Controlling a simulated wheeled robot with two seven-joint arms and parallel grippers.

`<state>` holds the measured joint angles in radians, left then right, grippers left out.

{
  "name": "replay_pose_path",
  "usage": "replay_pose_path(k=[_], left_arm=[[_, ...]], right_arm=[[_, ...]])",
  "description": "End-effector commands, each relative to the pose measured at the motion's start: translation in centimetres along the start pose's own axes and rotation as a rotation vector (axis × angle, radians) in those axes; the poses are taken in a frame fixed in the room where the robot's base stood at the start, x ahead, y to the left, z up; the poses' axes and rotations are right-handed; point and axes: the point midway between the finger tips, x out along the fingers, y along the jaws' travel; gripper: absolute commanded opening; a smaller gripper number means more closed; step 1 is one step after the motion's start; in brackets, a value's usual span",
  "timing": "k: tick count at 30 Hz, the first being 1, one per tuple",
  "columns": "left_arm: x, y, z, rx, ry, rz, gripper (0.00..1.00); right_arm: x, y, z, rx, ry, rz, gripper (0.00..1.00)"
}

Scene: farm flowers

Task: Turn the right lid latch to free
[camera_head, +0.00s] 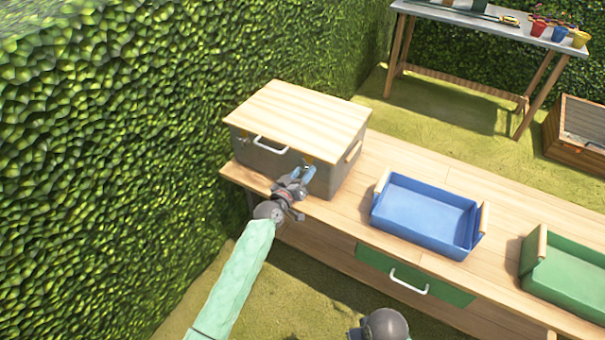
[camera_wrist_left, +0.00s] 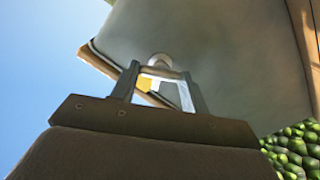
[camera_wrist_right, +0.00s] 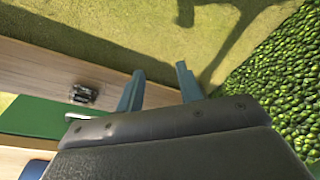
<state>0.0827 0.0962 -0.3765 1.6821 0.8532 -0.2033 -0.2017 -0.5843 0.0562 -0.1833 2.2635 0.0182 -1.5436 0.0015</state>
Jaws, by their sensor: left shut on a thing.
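A grey box (camera_head: 262,158) with a wooden lid (camera_head: 300,115) stands at the left end of the bench, its lid lying flat on top. My left gripper (camera_head: 306,170) is at the right part of the box's front face, just below the lid edge. It is shut on the right lid latch, which the fingers mostly hide. In the left wrist view, a yellow part (camera_wrist_left: 147,83) and a round grey knob (camera_wrist_left: 160,61) show at the fingertips, against the grey box wall. How far the latch is turned cannot be told. My right gripper (camera_wrist_right: 160,82) is open and empty, away from the box.
A blue tray (camera_head: 379,207) and a green tray (camera_head: 533,268) stand on the bench (camera_head: 340,215) to the right of the box. A green drawer front (camera_head: 378,264) has a white handle. A tall hedge (camera_head: 120,140) closes off the left side.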

Motion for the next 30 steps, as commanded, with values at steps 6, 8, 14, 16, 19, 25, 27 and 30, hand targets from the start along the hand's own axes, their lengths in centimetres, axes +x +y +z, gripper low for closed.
replay_pose_path(k=[6,8,14,16,19,25,27,30], left_arm=[[0.0,-0.1,0.0,-0.206,0.000,0.000,0.23],[0.0,-0.1,0.0,-0.264,0.000,0.000,0.23],[0.0,-0.1,0.0,-0.454,0.000,0.000,0.23],[0.0,-0.1,0.0,-0.521,0.000,0.000,0.23],[0.0,-0.2,0.0,-0.614,0.001,-0.001,0.23],[0.0,-0.2,0.0,-0.788,0.001,0.000,0.23],[0.0,-0.2,0.0,-0.840,0.002,0.000,0.23],[0.0,-0.2,0.0,-0.907,0.002,0.000,0.23]], right_arm=[[0.1,0.0,-0.2,0.000,0.008,0.000,0.36],[0.1,0.0,-0.3,0.000,0.010,0.000,0.36],[0.5,0.1,-0.2,0.000,0.009,0.001,0.36],[0.7,0.1,-0.2,-0.001,0.006,0.002,0.36],[1.3,0.2,0.0,-0.001,-0.001,0.003,0.36],[1.9,0.3,-0.1,-0.002,0.004,0.004,0.36],[2.2,0.3,-0.1,-0.001,0.003,0.005,0.36],[2.7,0.3,0.0,-0.001,-0.002,0.005,0.36]])
